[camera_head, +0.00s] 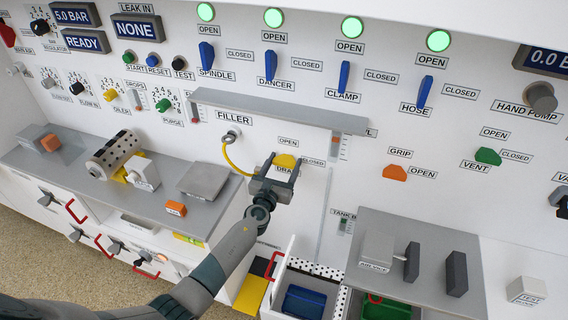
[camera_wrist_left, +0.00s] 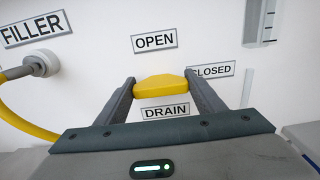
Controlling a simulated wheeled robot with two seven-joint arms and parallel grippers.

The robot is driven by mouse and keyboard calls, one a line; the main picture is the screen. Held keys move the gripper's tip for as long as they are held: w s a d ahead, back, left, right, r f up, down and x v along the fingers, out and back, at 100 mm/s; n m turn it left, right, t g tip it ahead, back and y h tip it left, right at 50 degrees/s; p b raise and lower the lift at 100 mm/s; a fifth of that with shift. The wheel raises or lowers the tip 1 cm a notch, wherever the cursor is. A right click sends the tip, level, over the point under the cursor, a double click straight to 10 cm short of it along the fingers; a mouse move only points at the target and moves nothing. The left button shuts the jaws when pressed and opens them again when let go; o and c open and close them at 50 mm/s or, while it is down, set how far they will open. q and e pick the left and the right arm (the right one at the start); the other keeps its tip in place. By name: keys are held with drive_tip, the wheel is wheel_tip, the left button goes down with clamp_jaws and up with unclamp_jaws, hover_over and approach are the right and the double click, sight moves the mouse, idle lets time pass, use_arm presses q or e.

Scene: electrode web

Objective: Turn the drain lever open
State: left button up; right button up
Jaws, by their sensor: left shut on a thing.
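The yellow drain lever (camera_head: 285,160) is on the white panel, with an OPEN label (camera_head: 288,142) above it and a CLOSED label (camera_head: 313,162) to its right. In the left wrist view the lever (camera_wrist_left: 160,87) lies between the two fingers, spanning the gap, above the DRAIN label (camera_wrist_left: 166,111). My left gripper (camera_head: 275,168) is shut on the lever, one finger at each side. The lever's pointing direction is hard to tell, as the fingers cover its ends. My right gripper is not in view.
A yellow hose (camera_head: 232,164) runs from the FILLER port (camera_head: 232,134) just left of my gripper. A grey ledge (camera_head: 280,110) juts out above. Below right are an open drawer with a blue bin (camera_head: 304,301) and a grey shelf (camera_head: 425,242) with blocks.

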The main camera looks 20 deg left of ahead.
use_arm(q)
drive_tip(key=shift+n, duration=0.3)
drive_tip(key=n+b, duration=0.1)
drive_tip(key=n, duration=0.2)
drive_tip(key=shift+f+b, duration=0.1)
drive_tip(key=shift+b, duration=0.2)
drive_tip(key=n+b, duration=0.1)
drive_tip(key=n, duration=0.4)
drive_tip(key=shift+a+n+b, duration=0.15)
drive_tip(key=shift+n+b, duration=0.15)
drive_tip(key=shift+n, duration=0.1)
drive_tip(key=n+b, duration=0.1)
drive_tip(key=n, duration=0.3)
drive_tip(key=shift+f, duration=0.1)
drive_tip(key=n, duration=0.4)
drive_tip(key=shift+n+b, duration=0.3)
drive_tip(key=o, duration=1.1)
drive_tip(key=shift+c, duration=0.2)
